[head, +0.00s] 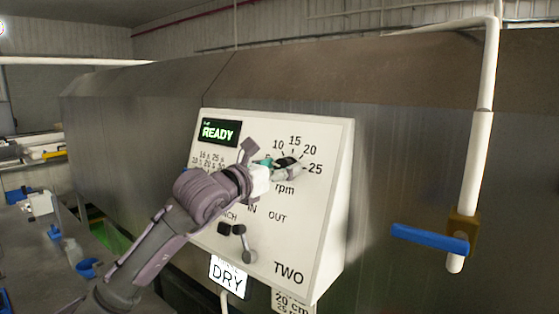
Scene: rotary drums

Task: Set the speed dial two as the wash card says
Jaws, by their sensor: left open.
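The white control panel marked TWO (325,190) is fixed on the front of the large drum housing. Its speed dial (287,161) is dark and sits under a scale where 10, 15, 20 and 25 rpm can be read. My left gripper (284,168) is open at the dial, with its fingers around or just before it; I cannot tell if they touch. The gripper and wrist hide the scale's low end and most of the dial, so its setting cannot be read. A card reading DRY (228,277) hangs below the panel. My right gripper is out of view.
A green READY display (219,132) is at the panel's top left. A small lever (245,246) is low on the panel. A white pipe with a blue valve handle (430,239) stands at right. A cluttered bench is at left.

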